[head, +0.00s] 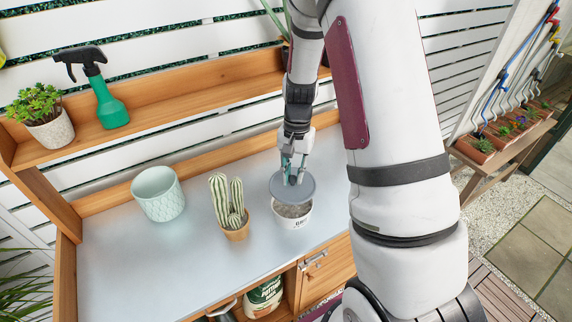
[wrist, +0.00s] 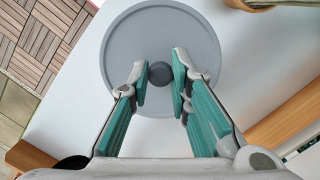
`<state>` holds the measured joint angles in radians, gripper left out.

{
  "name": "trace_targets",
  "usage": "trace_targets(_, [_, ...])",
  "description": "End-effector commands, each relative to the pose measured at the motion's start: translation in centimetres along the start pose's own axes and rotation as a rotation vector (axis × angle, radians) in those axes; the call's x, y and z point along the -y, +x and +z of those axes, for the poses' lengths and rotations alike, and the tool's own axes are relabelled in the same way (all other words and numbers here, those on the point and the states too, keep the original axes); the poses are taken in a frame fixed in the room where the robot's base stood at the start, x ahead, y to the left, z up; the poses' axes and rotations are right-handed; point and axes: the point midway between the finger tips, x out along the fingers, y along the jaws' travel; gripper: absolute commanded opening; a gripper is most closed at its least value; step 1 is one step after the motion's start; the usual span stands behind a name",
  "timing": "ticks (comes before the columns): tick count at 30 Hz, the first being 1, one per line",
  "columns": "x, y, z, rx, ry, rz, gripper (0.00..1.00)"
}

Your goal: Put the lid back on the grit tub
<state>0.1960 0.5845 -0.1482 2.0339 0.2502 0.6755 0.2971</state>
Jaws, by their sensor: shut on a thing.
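The round grey lid (head: 278,191) is held by its knob in my gripper (head: 293,177), above the grit tub. The white grit tub (head: 297,222) stands upright on the bench, with grey grit showing below the lid's near edge in the head view. The lid appears apart from the tub's rim, with a gap at the near side. In the wrist view the lid (wrist: 133,40) fills the middle, and its dark knob (wrist: 160,73) sits between the two green finger pads. The lid hides the tub there.
A potted cactus (head: 228,200) stands close left of the tub. A pale green pot (head: 158,194) stands farther left on the bench (head: 130,265). A spray bottle (head: 105,100) and a leafy plant (head: 45,115) stand on the shelf behind. The bench's front left is clear.

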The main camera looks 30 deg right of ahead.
Motion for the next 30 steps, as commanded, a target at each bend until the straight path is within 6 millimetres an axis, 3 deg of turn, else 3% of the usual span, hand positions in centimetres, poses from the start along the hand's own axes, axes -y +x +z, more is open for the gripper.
trace_targets(19, [0.0, 5.0, -0.8, 0.001, 0.001, 0.001, 0.00])
trace_targets(30, [0.0, 6.2, -0.9, 0.001, 0.000, 0.000, 0.00])
